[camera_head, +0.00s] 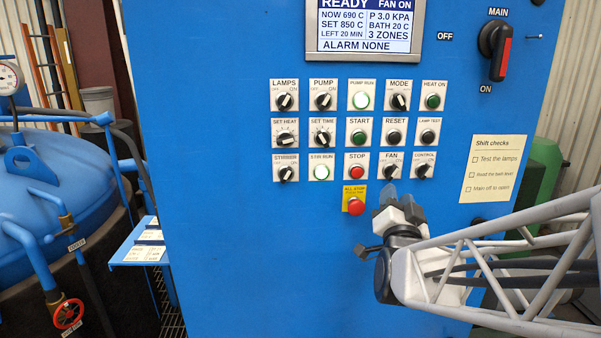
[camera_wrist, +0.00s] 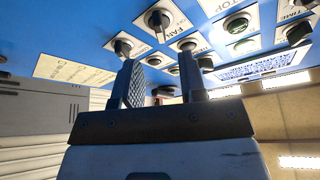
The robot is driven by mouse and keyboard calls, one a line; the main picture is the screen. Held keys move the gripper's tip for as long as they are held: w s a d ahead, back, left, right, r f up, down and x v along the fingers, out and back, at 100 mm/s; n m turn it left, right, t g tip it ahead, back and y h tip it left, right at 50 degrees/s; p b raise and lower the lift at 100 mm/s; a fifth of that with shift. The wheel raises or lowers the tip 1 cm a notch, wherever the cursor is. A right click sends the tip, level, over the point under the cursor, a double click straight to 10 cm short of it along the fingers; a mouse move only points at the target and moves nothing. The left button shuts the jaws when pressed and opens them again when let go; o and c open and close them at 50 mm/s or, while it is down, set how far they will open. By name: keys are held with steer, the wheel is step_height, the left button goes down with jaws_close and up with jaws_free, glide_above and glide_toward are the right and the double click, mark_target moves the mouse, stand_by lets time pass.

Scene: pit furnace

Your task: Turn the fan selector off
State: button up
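The fan selector (camera_head: 392,171) is a black knob with a pale pointer on a white plate marked FAN, OFF and ON, low on the blue panel. Its pointer appears tilted to the upper right, toward ON. In the wrist view the knob (camera_wrist: 158,20) shows upside down, beyond my fingertips. My gripper (camera_head: 388,196) is just below the selector, apart from it as far as I can tell. In the wrist view its two fingers (camera_wrist: 160,82) stand apart with nothing between them. The FAN RUN lamp (camera_head: 321,173) is lit, and the display (camera_head: 365,28) reads FAN ON.
The control selector (camera_head: 424,171) is right of the fan selector, and the red STOP button (camera_head: 357,172) is left. The red all-stop button (camera_head: 356,206) is close to my gripper's left. A checklist (camera_head: 493,168) and the main switch (camera_head: 495,50) are farther right.

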mark_target(393, 175)
steer(key=shift+x, duration=3.4)
jaws_close()
